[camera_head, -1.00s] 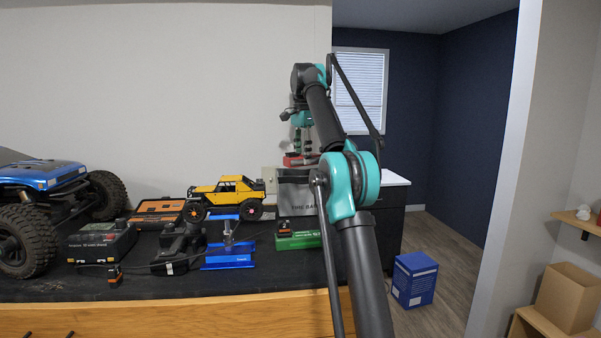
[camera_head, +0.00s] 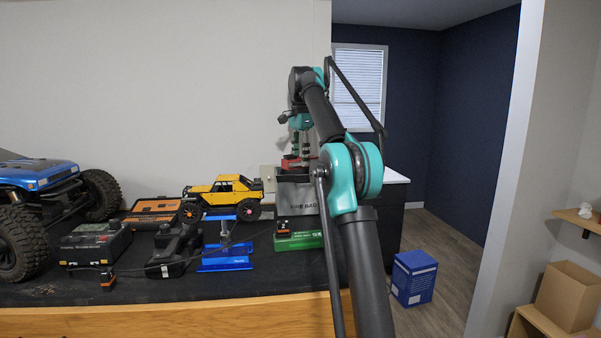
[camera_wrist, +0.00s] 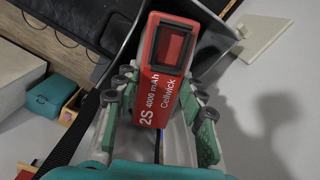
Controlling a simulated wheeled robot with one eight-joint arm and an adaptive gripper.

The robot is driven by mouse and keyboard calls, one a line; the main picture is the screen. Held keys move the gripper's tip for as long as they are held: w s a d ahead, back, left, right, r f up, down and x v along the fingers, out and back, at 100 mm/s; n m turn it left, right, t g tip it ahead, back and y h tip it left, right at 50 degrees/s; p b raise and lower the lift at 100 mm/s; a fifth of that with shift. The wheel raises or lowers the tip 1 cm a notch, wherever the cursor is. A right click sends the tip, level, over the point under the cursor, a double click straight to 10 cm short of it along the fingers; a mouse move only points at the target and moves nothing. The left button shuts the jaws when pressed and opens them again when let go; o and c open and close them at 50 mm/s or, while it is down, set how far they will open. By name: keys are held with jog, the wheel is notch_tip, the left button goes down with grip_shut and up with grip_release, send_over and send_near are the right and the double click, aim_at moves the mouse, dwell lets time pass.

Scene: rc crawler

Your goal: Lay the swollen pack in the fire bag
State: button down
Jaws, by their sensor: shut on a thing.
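My gripper (camera_wrist: 162,112) is shut on a red battery pack (camera_wrist: 158,92) marked 2S 4000 mAh. In the wrist view the pack lies between the green and grey fingers, its far end toward the dark opening of a bag. The fire bag (camera_head: 296,205) is grey and stands at the back right of the bench; its dark wall (camera_wrist: 112,32) shows in the wrist view. In the head view the red pack (camera_head: 291,163) is at the top of the bag, partly hidden by my gripper. I cannot tell how deep it is.
A yellow crawler (camera_head: 224,190) stands left of the bag. A green box (camera_head: 299,241) with a small orange and black item stands in front of it. A blue stand (camera_head: 226,258), a black charger (camera_head: 95,245) and a blue truck (camera_head: 40,178) are farther left.

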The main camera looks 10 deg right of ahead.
jog(key=shift+f, duration=5.9)
jog(key=shift+f, duration=0.65)
jog(key=c, duration=0.8)
grip_release()
jog(key=shift+c, duration=0.2)
